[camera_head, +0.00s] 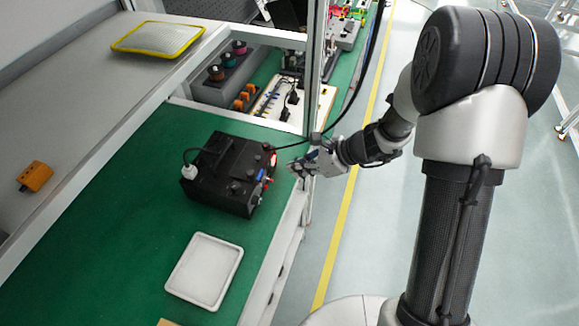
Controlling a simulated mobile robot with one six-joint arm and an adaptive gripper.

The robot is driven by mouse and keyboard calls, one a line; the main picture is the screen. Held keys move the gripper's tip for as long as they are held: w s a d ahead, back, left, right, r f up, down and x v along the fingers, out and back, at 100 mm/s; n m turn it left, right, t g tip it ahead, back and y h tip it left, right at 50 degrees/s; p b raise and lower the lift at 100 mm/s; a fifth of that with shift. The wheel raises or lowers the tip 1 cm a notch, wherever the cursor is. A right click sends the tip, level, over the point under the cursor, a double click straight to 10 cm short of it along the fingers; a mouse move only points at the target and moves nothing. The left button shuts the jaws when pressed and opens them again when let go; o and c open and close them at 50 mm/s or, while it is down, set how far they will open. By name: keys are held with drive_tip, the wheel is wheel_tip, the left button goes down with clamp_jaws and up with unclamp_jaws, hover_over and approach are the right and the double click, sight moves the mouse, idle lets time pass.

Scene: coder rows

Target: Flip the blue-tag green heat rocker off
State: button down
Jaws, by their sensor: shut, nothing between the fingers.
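A black box-shaped device (218,187) sits on the green bench top, with knobs on its top and a white plug at its left. Its right-hand face carries small coloured parts: a glowing red one (273,160), a blue one (261,175) and others near it. I cannot make out a green rocker or its position, since this face is seen at a steep angle. My gripper (291,168) is shut and empty. It is just right of that face, pointing left toward it at about the height of the red and blue parts. I cannot tell whether it touches the device.
A white tray (182,285) lies on the bench in front of the device. A white post (314,70) and a black cable stand close behind my gripper. The shelf at left holds an orange item (35,176) and a yellow-rimmed tray (120,48).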

drive_tip(key=s+d+r+p, duration=0.1)
drive_tip(key=d+r+p, duration=0.1)
drive_tip(key=d+r, duration=0.2)
wheel_tip(320, 180, up, 4)
drive_tip(key=shift+s+d+f, duration=0.1)
drive_tip(key=shift+s+d, duration=0.1)
drive_tip(key=shift+d, duration=0.05)
drive_tip(key=s+r+n+g+h, duration=0.1)
drive_tip(key=s+r+n+h, duration=0.2)
drive_tip(key=s+r+n, duration=0.75)
drive_tip(key=s+d+r+n+t+h, duration=0.1)
drive_tip(key=s+d+r+n+h, duration=0.1)
drive_tip(key=s+n, duration=0.3)
drive_tip(key=s+d+r+n+t+h+b, duration=0.1)
drive_tip(key=s+d+r+n+h, duration=0.1)
drive_tip(key=s+d+n, duration=0.3)
drive_tip(key=s+n+h, duration=0.1)
drive_tip(key=s, duration=0.2)
drive_tip(key=shift+s+r+t+h, duration=0.15)
drive_tip(key=shift+r+t+h, duration=0.05)
drive_tip(key=shift+t+h, duration=0.1)
drive_tip(key=shift+a+n, duration=0.15)
drive_tip(key=shift+n, duration=0.1)
